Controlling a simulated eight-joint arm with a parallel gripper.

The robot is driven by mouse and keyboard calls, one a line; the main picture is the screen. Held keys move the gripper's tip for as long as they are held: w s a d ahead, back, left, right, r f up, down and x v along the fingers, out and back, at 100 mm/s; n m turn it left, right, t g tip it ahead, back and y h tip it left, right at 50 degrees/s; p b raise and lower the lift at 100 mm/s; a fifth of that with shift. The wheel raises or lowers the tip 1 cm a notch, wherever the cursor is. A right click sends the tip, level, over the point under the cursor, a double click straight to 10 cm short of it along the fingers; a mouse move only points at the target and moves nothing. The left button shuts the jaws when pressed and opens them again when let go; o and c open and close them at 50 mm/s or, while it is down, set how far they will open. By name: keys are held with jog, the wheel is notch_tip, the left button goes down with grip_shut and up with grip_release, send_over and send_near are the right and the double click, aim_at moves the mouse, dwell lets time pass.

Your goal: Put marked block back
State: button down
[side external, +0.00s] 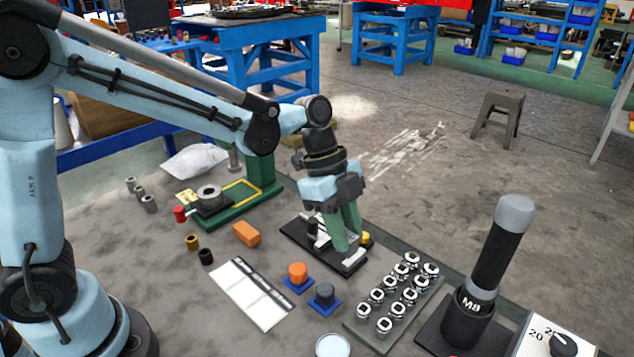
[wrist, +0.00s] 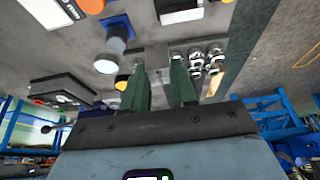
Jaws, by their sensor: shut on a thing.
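My gripper (side external: 348,240) points down with its green fingers low over a black plate with white strips (side external: 350,265). It also shows in the wrist view (wrist: 159,75). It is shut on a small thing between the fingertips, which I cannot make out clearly. I cannot tell whether that thing touches the plate. A black upright piece (side external: 312,231) stands left of the fingers, and a yellow piece (side external: 365,238) is close on their right. An orange block (side external: 246,234) lies on the table to the left. No mark on any block is readable.
An orange knob (side external: 298,271) and a dark grey knob (side external: 323,293) sit on blue bases in front. A rack of several metal sockets (side external: 350,325) is at right front, beside a tall black M8 post (side external: 490,260). A green stand (side external: 262,172) is behind left.

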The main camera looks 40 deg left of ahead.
jog(key=s+d+r, duration=0.4)
jog(key=s+d, duration=0.1)
jog(key=s+a+n+t, duration=0.2)
jog(key=s+a+n, duration=0.3)
jog(key=s+a, duration=0.3)
jog(key=w+a+f, duration=0.2)
jog(key=a, duration=0.1)
jog(key=w+a+f, duration=0.2)
jog(key=a+f, duration=0.1)
jog(key=w+a+f, duration=0.2)
jog(key=a, duration=0.2)
jog(key=shift+w+f, duration=0.25)
jog(key=shift+w, duration=0.05)
jog(key=shift+m, duration=0.3)
jog(key=shift+f, duration=2)
jog(key=shift+f, duration=0.15)
jog(key=c, duration=0.9)
grip_release()
